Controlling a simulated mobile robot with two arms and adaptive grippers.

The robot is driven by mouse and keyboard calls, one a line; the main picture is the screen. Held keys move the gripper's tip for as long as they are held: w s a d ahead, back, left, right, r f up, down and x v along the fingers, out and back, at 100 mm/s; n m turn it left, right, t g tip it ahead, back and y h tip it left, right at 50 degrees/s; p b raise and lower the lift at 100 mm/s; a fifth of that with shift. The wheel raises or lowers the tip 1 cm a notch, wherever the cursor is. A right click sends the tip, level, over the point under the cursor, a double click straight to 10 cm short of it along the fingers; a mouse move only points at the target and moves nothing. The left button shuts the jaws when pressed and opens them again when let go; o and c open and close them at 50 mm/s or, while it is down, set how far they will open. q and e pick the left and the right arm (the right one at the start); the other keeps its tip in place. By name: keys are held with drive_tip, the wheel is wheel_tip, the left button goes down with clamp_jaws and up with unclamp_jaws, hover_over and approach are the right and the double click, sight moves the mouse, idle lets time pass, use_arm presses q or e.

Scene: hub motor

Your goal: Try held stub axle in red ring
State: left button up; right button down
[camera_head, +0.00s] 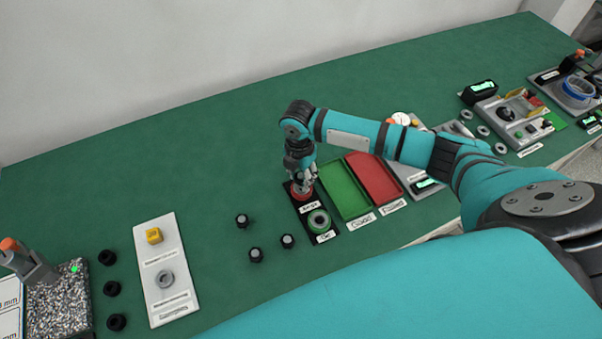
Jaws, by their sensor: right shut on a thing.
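My right gripper (303,184) points down right over the red ring and is shut on the stub axle, which is mostly hidden by the fingers. I cannot tell how far the axle is inside the ring. Several dark stub axles stand on the green table left of the plate, one of them at the near right (288,241). My left gripper is not in view.
A green tray (345,190) and a red tray (374,178) lie just right of the plate. Black parts (112,289) stand beside a granite block. The table behind my arm is clear.

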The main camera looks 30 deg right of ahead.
drive_tip(key=shift+d+f, duration=0.1)
drive_tip(key=shift+f, duration=0.15)
use_arm(q)
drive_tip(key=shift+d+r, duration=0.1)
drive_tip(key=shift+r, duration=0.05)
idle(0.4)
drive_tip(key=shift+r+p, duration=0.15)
drive_tip(key=shift+p, duration=0.2)
use_arm(e)
drive_tip(key=shift+r, duration=0.1)
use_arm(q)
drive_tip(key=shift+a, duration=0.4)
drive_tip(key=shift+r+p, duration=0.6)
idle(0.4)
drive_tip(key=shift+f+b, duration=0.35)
use_arm(e)
drive_tip(key=shift+s+f, duration=0.1)
drive_tip(key=shift+f, duration=0.5)
idle(1.3)
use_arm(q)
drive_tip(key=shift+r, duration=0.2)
use_arm(e)
drive_tip(key=shift+r, duration=0.1)
use_arm(q)
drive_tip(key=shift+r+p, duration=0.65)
drive_tip(key=shift+p, duration=0.2)
use_arm(e)
drive_tip(key=shift+r, duration=0.6)
